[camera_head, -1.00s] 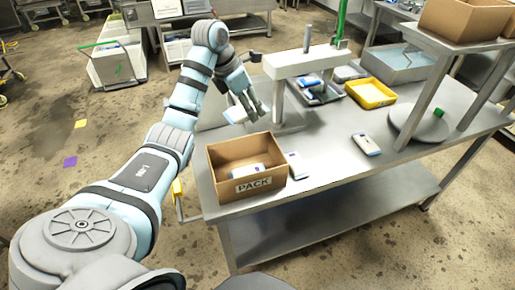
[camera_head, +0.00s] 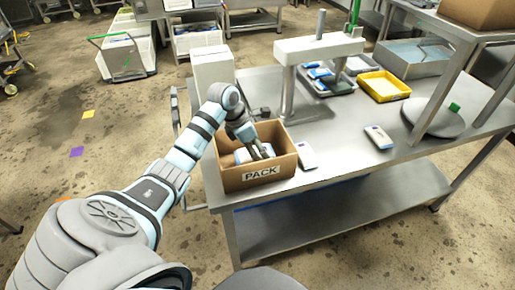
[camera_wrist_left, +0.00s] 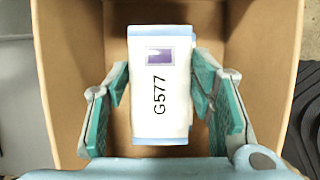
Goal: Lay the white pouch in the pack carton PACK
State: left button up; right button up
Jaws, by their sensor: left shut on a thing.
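The pack carton (camera_head: 232,182) is an open brown box with a PACK label on its front, near the table's front left corner. My left gripper (camera_head: 262,152) reaches down inside it. In the left wrist view the gripper's teal pads (camera_wrist_left: 162,105) lie either side of a white pouch (camera_wrist_left: 160,75) with blue ends, a purple patch and the print G577; it is shut on this pouch. The carton's walls (camera_wrist_left: 60,50) surround them. In the head view white and blue show inside the carton, partly hidden by the gripper and front wall. My right gripper is out of view.
One pouch (camera_head: 306,156) lies just right of the carton, another (camera_head: 378,138) farther right. Behind stand a light post-and-beam fixture (camera_head: 318,48), a yellow tray (camera_head: 384,86) and a round plate (camera_head: 433,118). A raised shelf stands at right. Bare tabletop lies between.

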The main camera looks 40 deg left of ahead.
aim_at(243, 153)
pick_arm(q)
jog(key=shift+w, duration=0.1)
jog(key=shift+f+b, duration=0.3)
jog(key=o, duration=1.2)
jog(key=shift+r+p, duration=0.3)
jog(key=v, duration=1.2)
